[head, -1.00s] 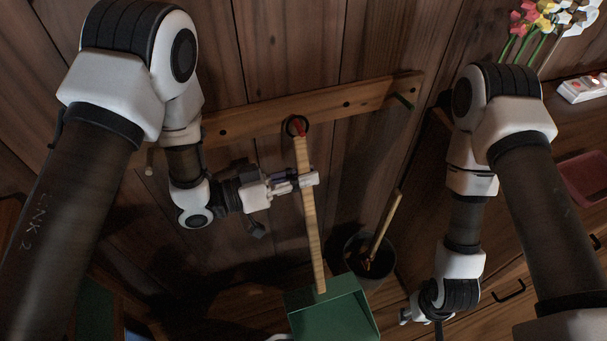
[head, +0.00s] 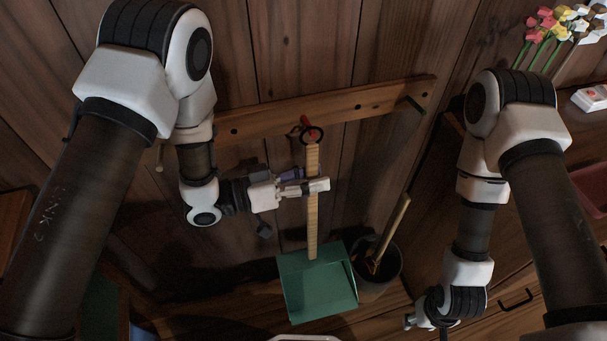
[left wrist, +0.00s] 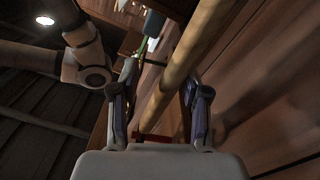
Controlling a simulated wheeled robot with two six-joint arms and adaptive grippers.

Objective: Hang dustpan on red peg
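The dustpan has a green pan (head: 318,287), a pale wooden handle (head: 312,215) and a dark ring (head: 313,135) at its top. It hangs nearly upright against the wall. The red peg (head: 305,121) sticks out of the wall rail; the ring overlaps its tip, and I cannot tell how far the ring is on. My left gripper (head: 318,187) is at the upper handle. In the left wrist view the handle (left wrist: 182,65) runs between its fingers, with a gap beside the left finger. My right gripper (head: 411,321) is low at right, its fingers too small to read.
A dark bucket (head: 385,268) holding a wooden-handled tool stands right of the pan. Flowers (head: 560,30) and a cabinet are at right.

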